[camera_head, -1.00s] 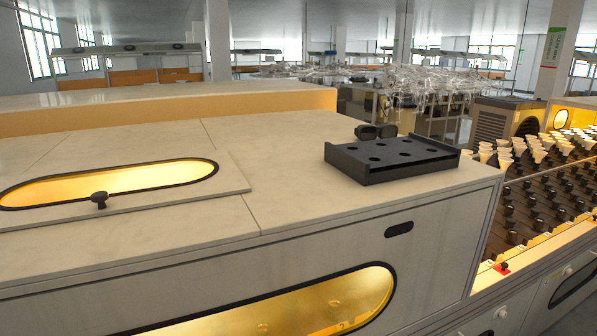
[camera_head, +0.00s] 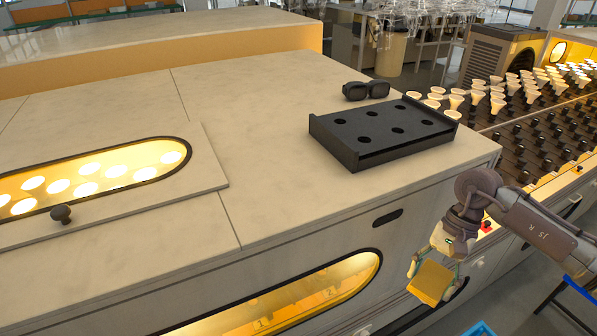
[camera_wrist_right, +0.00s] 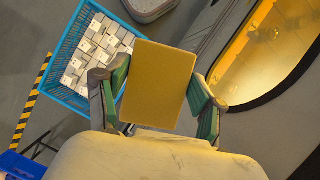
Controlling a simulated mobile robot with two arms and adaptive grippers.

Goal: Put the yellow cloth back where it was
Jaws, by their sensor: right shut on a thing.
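The yellow cloth (camera_head: 431,282) is a flat, yellow rectangular piece. My right gripper (camera_head: 433,272) is shut on it and holds it in the air in front of the machine's front face, low at the right of the head view. In the right wrist view, the cloth (camera_wrist_right: 160,82) stands between the two green-padded fingers of the gripper (camera_wrist_right: 158,95). The cloth's original place cannot be told from these frames. My left gripper is not in view.
A black tray with round holes (camera_head: 385,133) and dark goggles (camera_head: 366,90) sit on the pale machine top (camera_head: 250,110), which is otherwise largely clear. A blue crate of white boxes (camera_wrist_right: 75,80) is below. Bulb racks (camera_head: 530,120) stand at the right.

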